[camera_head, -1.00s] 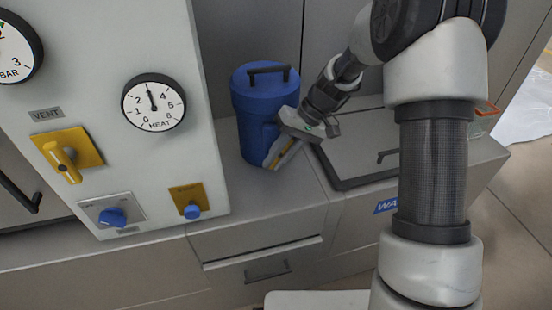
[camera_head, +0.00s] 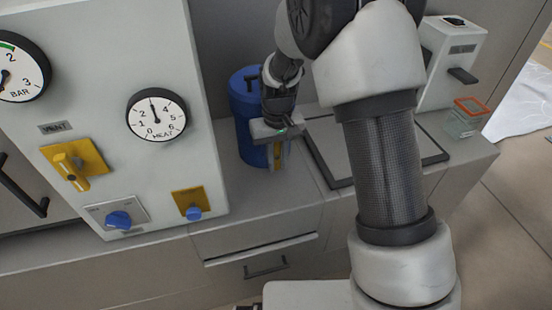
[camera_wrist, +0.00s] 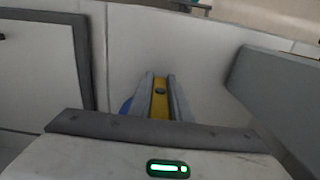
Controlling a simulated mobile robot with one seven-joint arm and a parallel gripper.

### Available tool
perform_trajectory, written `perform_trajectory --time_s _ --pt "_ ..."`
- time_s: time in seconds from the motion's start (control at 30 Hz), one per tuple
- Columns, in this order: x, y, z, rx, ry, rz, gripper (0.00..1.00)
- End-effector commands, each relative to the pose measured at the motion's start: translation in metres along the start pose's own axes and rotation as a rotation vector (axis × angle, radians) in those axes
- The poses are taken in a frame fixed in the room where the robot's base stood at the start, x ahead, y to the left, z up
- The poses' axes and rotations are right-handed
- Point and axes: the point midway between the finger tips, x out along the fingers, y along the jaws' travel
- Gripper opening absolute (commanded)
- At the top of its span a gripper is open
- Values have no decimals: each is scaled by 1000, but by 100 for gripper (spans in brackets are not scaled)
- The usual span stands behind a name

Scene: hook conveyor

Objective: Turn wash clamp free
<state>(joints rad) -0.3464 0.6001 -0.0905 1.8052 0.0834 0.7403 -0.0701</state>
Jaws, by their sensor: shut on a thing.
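The wash clamp appears to be the yellow bar in my gripper; it shows in the wrist view (camera_wrist: 159,101) with a dark bolt on it. In the head view my gripper (camera_head: 277,163) is at the front right of a blue lidded canister (camera_head: 245,112), fingers pointing down. Its two grey fingers are shut on the yellow bar, one on each side. The gripper body hides part of the canister, and I cannot tell whether the bar touches it. A bit of blue shows left of the fingers in the wrist view (camera_wrist: 126,107).
A white panel (camera_head: 110,95) with gauges, a yellow vent lever (camera_head: 72,170) and blue knobs stands left. A dark-rimmed flat lid or basin (camera_head: 345,140) lies right of my gripper. A white dispenser (camera_head: 450,65) and an orange-rimmed glass container (camera_head: 466,120) stand at the far right.

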Motion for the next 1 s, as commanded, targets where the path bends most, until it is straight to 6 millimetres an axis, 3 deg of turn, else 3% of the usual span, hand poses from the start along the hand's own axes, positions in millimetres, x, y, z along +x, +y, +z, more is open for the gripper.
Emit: perform_trajectory --time_s 0.5,0.53,0.6,1.0 --pt "-1 1 -2 -2 4 22 0" --pt "-1 1 -2 -2 5 22 23" --pt "-1 1 -2 -1 4 22 35" --pt "-7 0 -1 0 3 20 36"
